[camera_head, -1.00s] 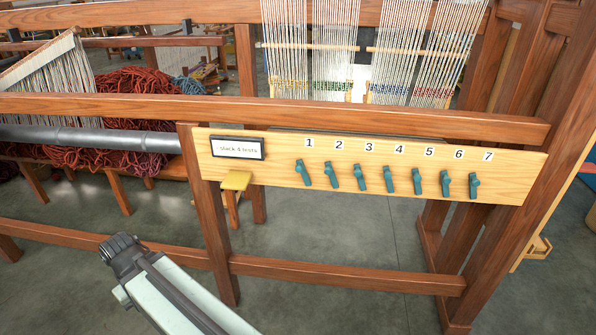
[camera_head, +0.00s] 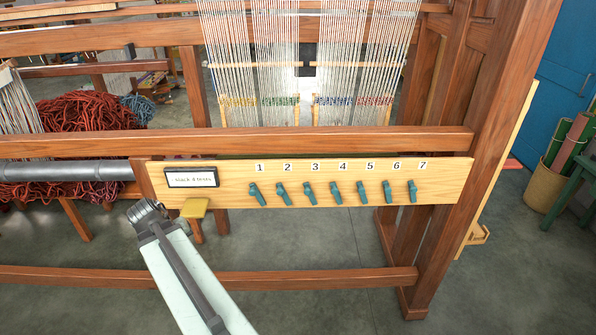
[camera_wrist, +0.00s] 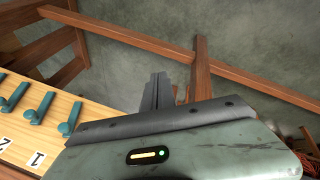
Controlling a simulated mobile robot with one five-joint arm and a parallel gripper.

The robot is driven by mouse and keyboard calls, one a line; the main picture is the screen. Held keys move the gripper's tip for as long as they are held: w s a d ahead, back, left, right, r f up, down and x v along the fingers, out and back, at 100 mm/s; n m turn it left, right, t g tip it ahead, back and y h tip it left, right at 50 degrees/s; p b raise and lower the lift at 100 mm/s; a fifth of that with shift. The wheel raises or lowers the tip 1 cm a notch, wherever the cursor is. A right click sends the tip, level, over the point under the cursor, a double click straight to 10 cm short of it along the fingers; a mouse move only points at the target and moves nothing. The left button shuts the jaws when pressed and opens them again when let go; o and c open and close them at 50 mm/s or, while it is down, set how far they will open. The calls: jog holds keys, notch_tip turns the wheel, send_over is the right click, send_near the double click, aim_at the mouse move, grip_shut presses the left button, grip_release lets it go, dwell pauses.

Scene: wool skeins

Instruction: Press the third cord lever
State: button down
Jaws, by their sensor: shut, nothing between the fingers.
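A pale wooden board (camera_head: 235,190) on the loom's front carries a row of teal levers under numbers 1 to 7. The third lever (camera_head: 309,193) hangs below the 3, tilted, between its neighbours. In the wrist view the board appears upside down at the left, with the third lever (camera_wrist: 14,97) near the left edge. My gripper (camera_wrist: 157,85) is shut and empty in the wrist view, apart from the levers and to the right of the first lever (camera_wrist: 70,121). In the head view my arm's dark end is at the lower left of the board; the fingers cannot be made out there.
A small framed sign (camera_head: 191,177) and a yellow block (camera_head: 195,208) are at the board's left end. Wooden rails run above (camera_head: 300,140) and below (camera_head: 320,278) the board. A thick post (camera_head: 460,170) stands at the right. Grey floor is clear in front.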

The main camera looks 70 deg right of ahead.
jog(key=s+d+r+m+g+h+p, duration=0.1)
jog(key=s+d+r+m+p, duration=0.1)
jog(key=s+d+r, duration=0.2)
jog(key=s+d+r+m+g+h+p, duration=0.1)
jog(key=s+d+r, duration=0.3)
jog(key=s+d, duration=0.5)
jog(key=s+d+r+m+h+p, duration=0.1)
jog(key=s+d+r+m+p, duration=0.1)
jog(key=s+d+r, duration=0.3)
jog(key=s+d+p, duration=0.1)
jog(key=s+d, duration=0.1)
jog(key=d, duration=0.2)
jog(key=shift+d+m+g, duration=0.3)
jog(key=shift+g, duration=0.1)
jog(key=shift+s+d+f+b, duration=0.95)
jog(key=shift+d+f+b, duration=0.15)
jog(key=shift+d, duration=0.2)
jog(key=shift+s+d+f+b, duration=0.9)
jog(key=shift+d+f+b, duration=0.15)
jog(key=shift+d+f, duration=0.25)
jog(key=shift+s+d+f+b, duration=0.95)
jog(key=shift+d+f+b, duration=0.15)
jog(key=shift+d, duration=0.25)
